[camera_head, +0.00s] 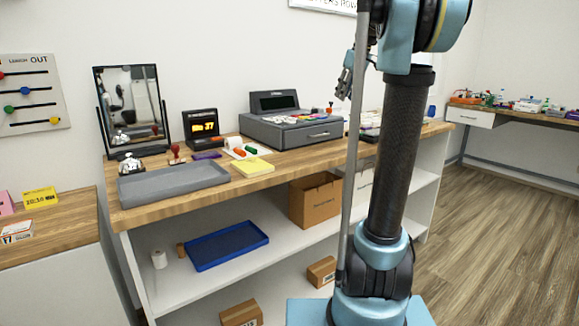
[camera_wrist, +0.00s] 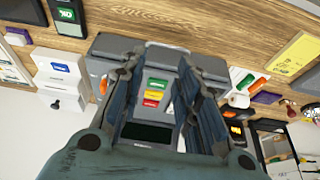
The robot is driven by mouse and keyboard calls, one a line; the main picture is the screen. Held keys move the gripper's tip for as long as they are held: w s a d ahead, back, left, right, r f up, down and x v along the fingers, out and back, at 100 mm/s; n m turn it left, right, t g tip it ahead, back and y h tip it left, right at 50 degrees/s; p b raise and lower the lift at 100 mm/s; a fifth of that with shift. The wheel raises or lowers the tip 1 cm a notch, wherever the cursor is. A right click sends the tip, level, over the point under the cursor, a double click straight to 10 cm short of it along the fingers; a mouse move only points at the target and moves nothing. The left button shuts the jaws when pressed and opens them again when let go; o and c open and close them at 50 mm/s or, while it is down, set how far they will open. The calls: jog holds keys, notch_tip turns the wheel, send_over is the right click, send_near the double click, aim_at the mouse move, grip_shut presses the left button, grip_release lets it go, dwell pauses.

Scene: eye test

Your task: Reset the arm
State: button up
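My arm rises in front of the counter in the head view, with my gripper (camera_head: 347,82) small and partly hidden behind the arm post, up near the wall. In the wrist view my gripper (camera_wrist: 160,62) has its two fingers apart with nothing held between them. Through the gap I see the grey cash register (camera_wrist: 107,44) with its coloured keys and dark display. The cash register (camera_head: 290,133) stands on the counter in the head view, below and left of my gripper; I cannot tell the exact height between them.
The wooden counter (camera_head: 150,213) carries a grey tray (camera_head: 175,184), a mirror (camera_head: 131,104), a bell (camera_head: 130,163), a small orange-lit display (camera_head: 204,129) and a yellow pad (camera_head: 253,167). A blue tray (camera_head: 227,245) and cardboard boxes (camera_head: 316,200) sit on shelves below. Open floor (camera_head: 490,215) lies right.

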jog(key=s+a+f+m+g+h, duration=0.1)
jog(key=s+f+m, duration=0.5)
jog(key=s+f, duration=3.1)
jog(key=shift+s+a+f+m+h, duration=0.2)
jog(key=shift+s+a+m+h, duration=0.2)
jog(key=shift+a+h, duration=0.3)
